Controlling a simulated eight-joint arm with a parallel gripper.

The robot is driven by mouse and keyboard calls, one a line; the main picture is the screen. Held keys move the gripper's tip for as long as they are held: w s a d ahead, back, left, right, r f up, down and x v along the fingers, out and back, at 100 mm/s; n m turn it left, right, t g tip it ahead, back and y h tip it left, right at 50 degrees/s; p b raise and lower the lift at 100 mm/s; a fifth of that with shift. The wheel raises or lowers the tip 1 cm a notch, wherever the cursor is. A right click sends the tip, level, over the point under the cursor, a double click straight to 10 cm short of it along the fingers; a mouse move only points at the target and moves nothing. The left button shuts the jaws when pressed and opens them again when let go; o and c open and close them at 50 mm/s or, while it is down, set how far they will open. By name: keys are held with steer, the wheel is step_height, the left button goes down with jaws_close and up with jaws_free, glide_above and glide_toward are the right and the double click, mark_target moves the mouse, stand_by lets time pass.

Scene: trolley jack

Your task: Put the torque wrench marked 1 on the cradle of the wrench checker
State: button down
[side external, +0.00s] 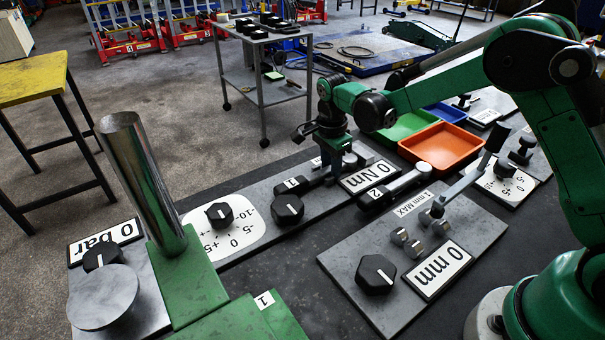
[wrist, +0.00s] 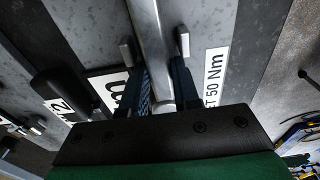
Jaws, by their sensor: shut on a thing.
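The torque wrench marked 1 (side external: 300,183) lies along the grey plate of the wrench checker (side external: 255,197), its black handle towards the left and its metal end towards the right. My gripper (side external: 337,171) is low over the plate, shut on this wrench. In the wrist view the gripper (wrist: 161,78) has its fingers either side of the wrench's metal shaft (wrist: 152,35). Small grey blocks flank the shaft there; I cannot tell whether they are cradle posts. The gripper hides the contact, so I cannot tell whether the wrench rests on the cradle.
A 0 Nm plate (side external: 369,178) and the wrench marked 2 (side external: 395,187) lie close to the right of the gripper. A dial knob (side external: 219,214) and a black knob (side external: 288,209) stand on the left. Orange (side external: 440,148) and green (side external: 405,128) trays are behind.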

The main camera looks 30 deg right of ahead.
mark_target(328, 169)
steer(key=shift+f, duration=0.1)
steer(key=c, duration=0.7)
jaws_free()
steer(key=shift+o, duration=0.2)
step_height(328, 169, up, 12)
steer(key=s+a+n+t, duration=0.1)
steer(key=s+n+t, duration=0.6)
steer(key=s+n, duration=0.8)
steer(key=shift+s+r+n+y, duration=0.15)
steer(key=shift+r+n+y, duration=0.2)
steer(key=shift+n, duration=1.15)
